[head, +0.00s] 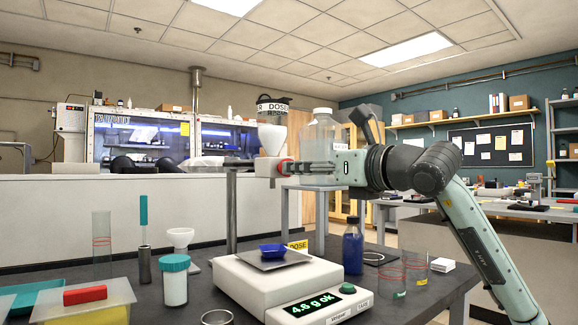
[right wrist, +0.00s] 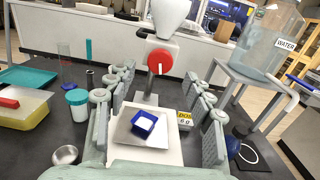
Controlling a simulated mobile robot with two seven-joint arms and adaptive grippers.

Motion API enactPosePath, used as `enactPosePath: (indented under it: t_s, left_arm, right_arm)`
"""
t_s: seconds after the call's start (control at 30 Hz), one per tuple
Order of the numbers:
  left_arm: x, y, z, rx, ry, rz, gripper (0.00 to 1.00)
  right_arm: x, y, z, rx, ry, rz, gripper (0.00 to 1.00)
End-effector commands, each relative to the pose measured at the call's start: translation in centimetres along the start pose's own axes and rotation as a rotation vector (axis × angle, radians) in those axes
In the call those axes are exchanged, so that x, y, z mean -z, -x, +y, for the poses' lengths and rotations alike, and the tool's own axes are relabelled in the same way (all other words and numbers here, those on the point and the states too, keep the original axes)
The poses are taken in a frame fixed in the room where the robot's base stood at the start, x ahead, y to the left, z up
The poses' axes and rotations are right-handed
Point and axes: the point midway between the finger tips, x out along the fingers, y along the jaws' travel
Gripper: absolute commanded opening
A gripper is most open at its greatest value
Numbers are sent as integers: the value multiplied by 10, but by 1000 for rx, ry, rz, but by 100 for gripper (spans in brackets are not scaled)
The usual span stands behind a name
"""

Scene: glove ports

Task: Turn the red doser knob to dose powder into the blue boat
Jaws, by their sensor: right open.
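The red doser knob (head: 286,168) faces my right gripper on the doser, below the white funnel hopper (head: 272,138). In the right wrist view the knob (right wrist: 161,61) is round with a white mark, and the mark looks nearly upright. My right gripper (head: 300,168) is open at the knob's height. Its fingers (right wrist: 160,85) stand on either side of the knob in the wrist view, with a gap on both sides. The blue boat (head: 272,251) sits on the balance pan below; white powder shows inside it (right wrist: 144,122). My left gripper is out of view.
The balance (head: 291,289) reads 4.6 g ok in green. A yellow DOSE label (head: 298,245) stands behind the boat.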

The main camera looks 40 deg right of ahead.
Motion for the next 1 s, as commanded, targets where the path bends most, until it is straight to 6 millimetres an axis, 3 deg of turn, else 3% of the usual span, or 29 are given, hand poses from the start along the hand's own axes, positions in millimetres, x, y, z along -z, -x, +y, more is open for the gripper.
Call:
enactPosePath:
  t_s: [0.1, 0.3, 0.63, 1.0]
  left_arm:
    - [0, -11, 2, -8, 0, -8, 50]
    - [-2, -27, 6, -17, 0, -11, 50]
    - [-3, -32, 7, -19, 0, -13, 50]
    - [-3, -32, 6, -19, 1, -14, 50]
  right_arm:
    - [-2, -21, 0, 1, 2, 5, 52]
    - [-1, -43, 0, 1, 0, 3, 52]
    - [0, -48, 0, 0, -1, 1, 52]
    - [0, -47, 0, -1, -1, 0, 8]
